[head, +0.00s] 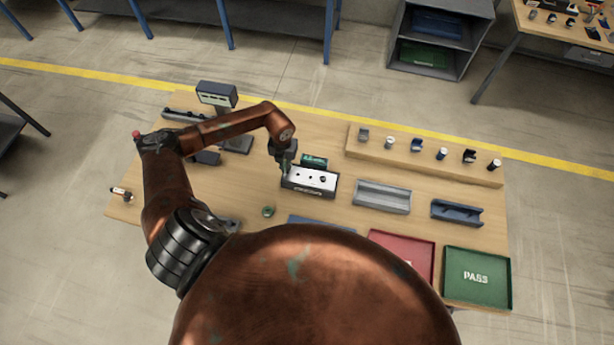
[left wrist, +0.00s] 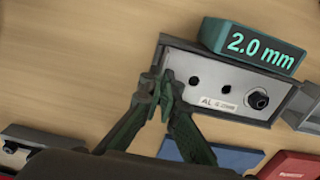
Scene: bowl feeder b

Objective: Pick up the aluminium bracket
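The aluminium bracket (left wrist: 220,85) is a silver plate with two dark holes, a black round knob or bolt and a label reading "AL". It sits in a dark holder and also shows in the head view (head: 312,179). My left gripper (left wrist: 159,82) is at the bracket's left end, its fingertips close together there. The right fingertip overlaps the plate's end and the left one lies just outside it. Whether they touch or clasp the plate is unclear. In the head view my left gripper (head: 286,168) is at the same end. My right gripper is not in view.
A green display block (left wrist: 255,45) reading "2.0 mm" stands directly behind the bracket. A grey channel-shaped fixture (head: 382,196) is to the right. A red tray (head: 403,242) and a green PASS tray (head: 477,298) lie in front right. A wooden shelf (head: 425,163) holds several small parts.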

